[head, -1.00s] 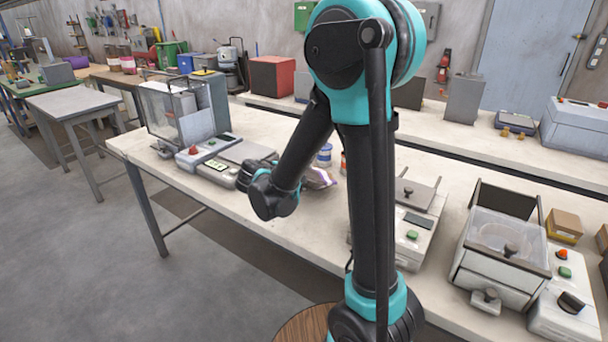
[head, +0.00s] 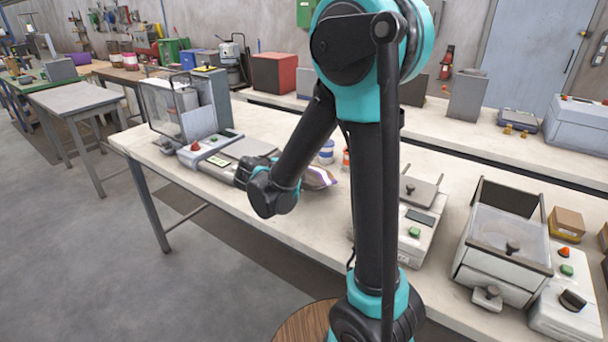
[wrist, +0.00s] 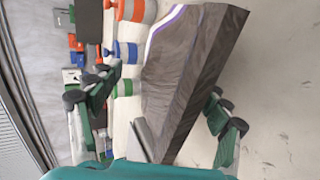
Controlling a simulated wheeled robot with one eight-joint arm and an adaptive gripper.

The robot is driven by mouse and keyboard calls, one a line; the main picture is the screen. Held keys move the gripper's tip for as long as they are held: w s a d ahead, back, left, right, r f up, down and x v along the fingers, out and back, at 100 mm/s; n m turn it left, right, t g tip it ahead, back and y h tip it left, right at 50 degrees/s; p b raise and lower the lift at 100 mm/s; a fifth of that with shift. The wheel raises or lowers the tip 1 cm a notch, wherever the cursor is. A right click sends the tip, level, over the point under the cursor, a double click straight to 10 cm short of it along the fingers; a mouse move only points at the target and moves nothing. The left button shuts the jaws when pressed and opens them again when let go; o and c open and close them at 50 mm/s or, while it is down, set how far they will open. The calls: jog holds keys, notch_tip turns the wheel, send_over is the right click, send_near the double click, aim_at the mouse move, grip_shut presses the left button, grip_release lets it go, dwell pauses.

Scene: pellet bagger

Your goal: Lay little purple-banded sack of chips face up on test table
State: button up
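The sack of chips (head: 322,177) is brown-grey with a white and purple band. It is at the long pale bench, just past my wrist, which hides part of it in the head view. In the wrist view the sack (wrist: 185,85) lies between the fingers of my gripper (wrist: 165,88). The fingers are wide apart. The right finger is close beside the sack's edge, and a clear gap shows at the left finger. My gripper is mostly hidden in the head view. No label names the test table; a separate grey-topped table (head: 75,98) stands at the left.
On the bench (head: 300,228) stand a clear-sided machine (head: 180,105) with a red-buttoned panel at left, a scale-like device (head: 410,215), and a lidded box (head: 503,245) at right. Blue (head: 326,152) and orange tubs stand behind the sack. Floor is open at the lower left.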

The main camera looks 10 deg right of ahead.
jog(key=v, duration=1)
jog(key=shift+s+a+r, duration=0.2)
jog(key=shift+s+r, duration=0.05)
jog(key=shift+r, duration=0.05)
jog(key=shift+s+a, duration=0.1)
